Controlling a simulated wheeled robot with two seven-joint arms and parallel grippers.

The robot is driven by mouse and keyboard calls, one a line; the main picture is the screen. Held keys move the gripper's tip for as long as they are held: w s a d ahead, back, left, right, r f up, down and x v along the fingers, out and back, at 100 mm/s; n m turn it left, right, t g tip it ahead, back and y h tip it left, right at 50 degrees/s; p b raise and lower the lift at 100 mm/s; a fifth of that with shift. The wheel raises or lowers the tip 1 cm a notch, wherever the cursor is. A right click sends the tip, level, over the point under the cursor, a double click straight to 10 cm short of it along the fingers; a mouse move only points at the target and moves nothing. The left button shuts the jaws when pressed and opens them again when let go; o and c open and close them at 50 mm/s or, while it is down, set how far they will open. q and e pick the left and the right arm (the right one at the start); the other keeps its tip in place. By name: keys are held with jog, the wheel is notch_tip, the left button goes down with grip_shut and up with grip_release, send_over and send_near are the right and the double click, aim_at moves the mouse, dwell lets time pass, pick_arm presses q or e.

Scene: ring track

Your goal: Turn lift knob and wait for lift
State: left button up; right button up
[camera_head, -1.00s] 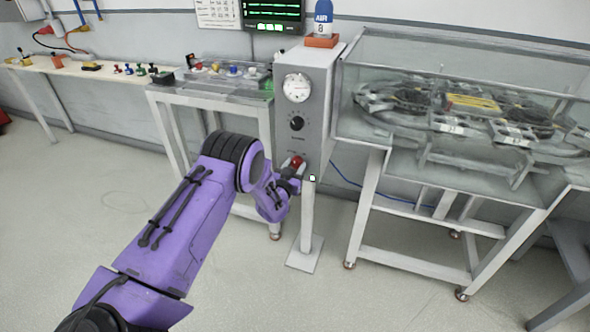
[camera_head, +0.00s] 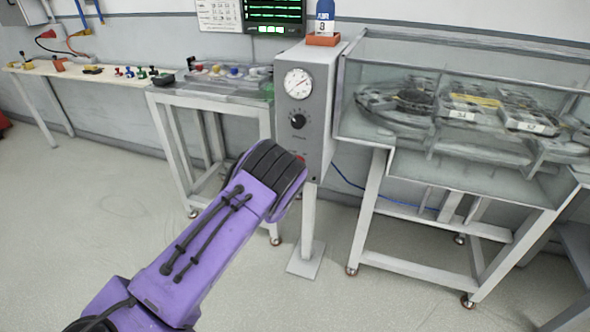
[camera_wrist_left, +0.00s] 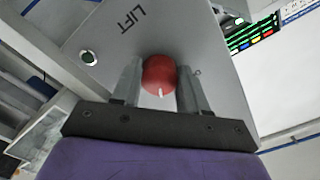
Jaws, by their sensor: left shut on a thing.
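The red lift knob (camera_wrist_left: 159,75) sits on the grey control box under the printed word LIFT in the left wrist view. My left gripper (camera_wrist_left: 160,88) has a finger on each side of it and is shut on it. A white mark shows on the knob's lower edge. In the head view only a sliver of the knob (camera_head: 301,158) shows, and my purple left arm hides the gripper. My right gripper is in neither view.
The control box (camera_head: 317,130) stands on a post, with a gauge (camera_head: 298,84) and a black dial (camera_head: 298,121). A clear-walled case (camera_head: 385,155) with the ring track and numbered carriers is to the right. A bench (camera_head: 160,95) stands left. The floor in front is open.

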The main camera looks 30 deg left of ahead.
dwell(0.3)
pick_arm(q)
jog(key=o, duration=1.1)
jog(key=shift+c, duration=0.2)
jog(key=v, duration=1)
jog(key=shift+s+b, duration=0.25)
jog(key=shift+b, duration=0.05)
jog(key=shift+d, duration=0.1)
